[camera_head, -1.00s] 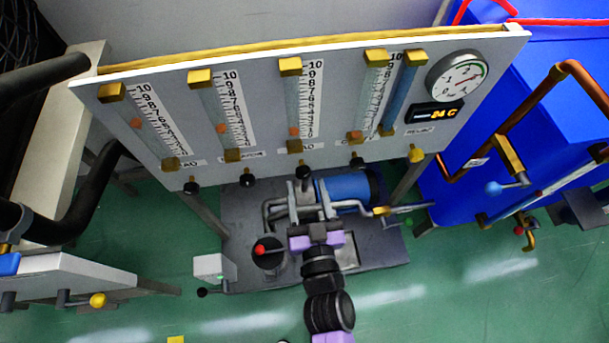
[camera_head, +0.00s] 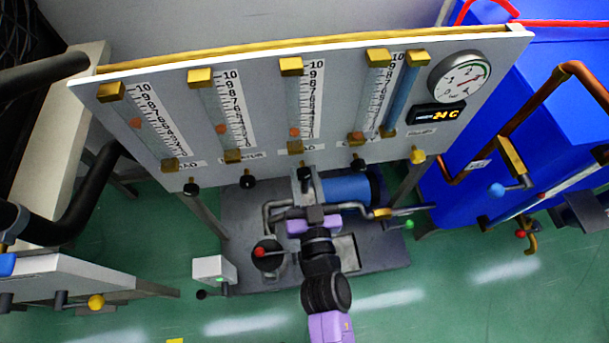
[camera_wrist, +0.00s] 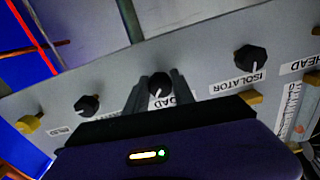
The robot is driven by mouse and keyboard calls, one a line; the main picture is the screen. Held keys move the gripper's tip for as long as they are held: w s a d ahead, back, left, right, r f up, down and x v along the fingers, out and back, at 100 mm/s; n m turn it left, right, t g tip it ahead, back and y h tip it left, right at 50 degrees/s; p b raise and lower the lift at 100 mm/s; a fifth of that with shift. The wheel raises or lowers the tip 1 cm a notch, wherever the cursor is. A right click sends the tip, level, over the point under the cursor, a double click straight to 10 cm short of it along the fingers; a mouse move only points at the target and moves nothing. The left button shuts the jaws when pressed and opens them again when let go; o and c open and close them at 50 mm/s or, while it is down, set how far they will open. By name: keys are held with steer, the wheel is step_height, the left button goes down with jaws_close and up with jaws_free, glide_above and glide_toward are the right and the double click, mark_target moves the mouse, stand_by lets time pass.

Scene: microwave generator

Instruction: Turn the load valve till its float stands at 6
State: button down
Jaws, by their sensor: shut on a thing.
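The load valve's black knob (camera_head: 305,174) is on the lower edge of the grey panel, under the third tube from the left. My gripper (camera_head: 304,182) is shut on this knob, with a finger on each side. In the wrist view, the knob (camera_wrist: 158,84) with its white pointer mark shows between my fingertips (camera_wrist: 160,88), and its label is partly covered. The load float (camera_head: 294,132), orange, stands near the bottom of the third tube's scale (camera_head: 315,100), at roughly 1; the exact reading is too small to tell.
The isolator knob (camera_wrist: 250,58) is beside the load knob, and another black knob (camera_wrist: 87,106) is on its other side. A pump with a blue motor (camera_head: 346,189) stands below the panel. A blue cabinet (camera_head: 550,140) with pipes stands at the right.

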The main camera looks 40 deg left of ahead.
steer(key=shift+n, duration=0.3)
steer(key=n, duration=0.5)
steer(key=shift+d+p, duration=0.1)
steer(key=shift+p, duration=0.2)
steer(key=shift+n, duration=2.3)
steer(key=c, duration=1.1)
jaws_free()
steer(key=shift+o, duration=0.2)
steer(key=p+v, duration=0.1)
steer(key=v, duration=0.6)
steer(key=shift+s+d+p, duration=0.2)
steer(key=shift+d+p, duration=0.1)
